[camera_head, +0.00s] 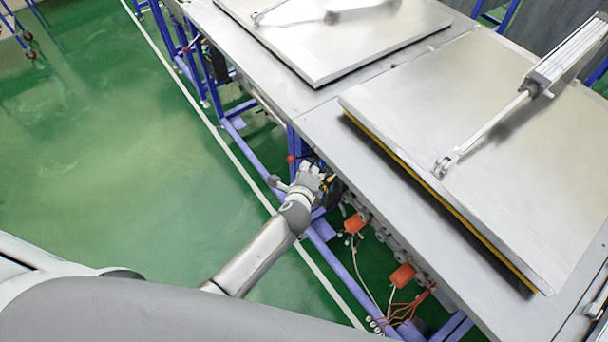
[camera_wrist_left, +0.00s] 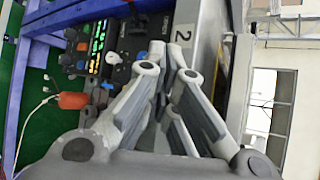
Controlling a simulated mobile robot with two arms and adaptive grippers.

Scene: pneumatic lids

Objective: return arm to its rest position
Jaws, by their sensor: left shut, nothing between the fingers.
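My left arm (camera_head: 258,255) reaches from the lower left to the front edge of the metal table. My left gripper (camera_head: 322,182) is at that edge, beside the blue frame, and partly hidden in the head view. In the left wrist view the gripper (camera_wrist_left: 168,72) has its grey fingers close together with nothing held. Past the fingers is a control panel (camera_wrist_left: 100,45) with knobs, a light-blue button and lit green and yellow labels. I cannot tell whether the fingertips touch the panel. My right gripper is not seen.
A large metal lid (camera_head: 520,140) with a yellow lower edge lies on the table (camera_head: 310,120), joined to a pneumatic cylinder (camera_head: 565,55). Another lid (camera_head: 350,55) is farther back. Orange parts (camera_head: 402,276) and loose wires hang under the table edge. The green floor (camera_head: 110,150) at left is clear.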

